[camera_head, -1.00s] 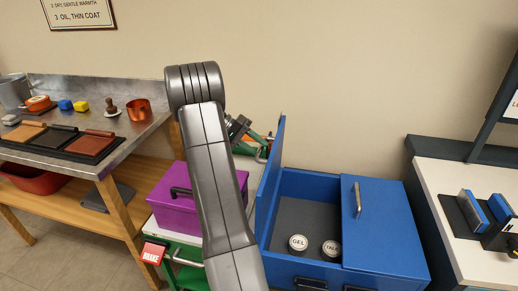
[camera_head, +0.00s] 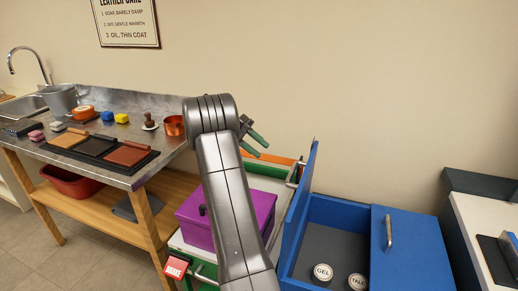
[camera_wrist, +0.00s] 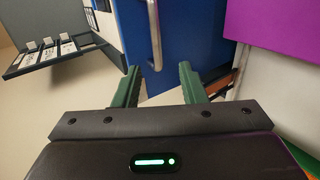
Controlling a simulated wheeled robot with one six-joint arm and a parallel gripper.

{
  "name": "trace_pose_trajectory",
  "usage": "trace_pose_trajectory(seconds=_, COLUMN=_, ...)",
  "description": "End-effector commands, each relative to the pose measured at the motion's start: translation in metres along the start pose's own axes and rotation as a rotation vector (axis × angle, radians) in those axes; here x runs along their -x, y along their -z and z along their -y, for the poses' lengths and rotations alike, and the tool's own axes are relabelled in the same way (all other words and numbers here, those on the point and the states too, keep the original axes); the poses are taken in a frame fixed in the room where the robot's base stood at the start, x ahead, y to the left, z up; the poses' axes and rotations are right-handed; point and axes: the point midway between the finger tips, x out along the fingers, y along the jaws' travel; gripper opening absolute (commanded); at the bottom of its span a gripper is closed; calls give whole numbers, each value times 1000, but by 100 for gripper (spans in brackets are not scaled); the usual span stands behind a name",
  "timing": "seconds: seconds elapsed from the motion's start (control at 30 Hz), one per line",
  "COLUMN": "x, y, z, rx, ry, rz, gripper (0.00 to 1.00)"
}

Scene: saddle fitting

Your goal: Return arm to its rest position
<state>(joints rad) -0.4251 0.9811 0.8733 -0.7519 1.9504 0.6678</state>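My gripper (camera_head: 254,135) shows in the head view past the end of my raised grey arm, above the cart. In the wrist view my gripper (camera_wrist: 158,85) has its two green fingers spread apart with nothing between them. Beyond the fingers, the wrist view shows the blue box (camera_wrist: 184,30) with its metal handle. The gripper touches nothing that I can see.
The blue box (camera_head: 415,262) stands open at the right, holding a GEL tin (camera_head: 322,273) and a TALC tin (camera_head: 357,282). A purple box (camera_head: 262,205) sits behind my arm. A metal workbench (camera_head: 172,103) with trays is at the left; a white-topped bench (camera_head: 472,228) at the right.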

Motion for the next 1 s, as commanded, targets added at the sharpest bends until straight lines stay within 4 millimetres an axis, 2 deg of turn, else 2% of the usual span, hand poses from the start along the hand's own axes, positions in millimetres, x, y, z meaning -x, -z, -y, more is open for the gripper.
trace_pose_trajectory(seconds=0.17, x=-4, y=0, z=0, rx=0, ry=0, rz=0, gripper=38)
trace_pose_trajectory(seconds=0.27, x=-13, y=0, z=0, rx=1, ry=-2, rz=2, gripper=38)
trace_pose_trajectory(seconds=0.8, x=-111, y=0, z=-2, rx=-1, ry=-1, rz=0, gripper=38)
trace_pose_trajectory(seconds=1.0, x=-131, y=1, z=-2, rx=-1, ry=-1, rz=-3, gripper=38)
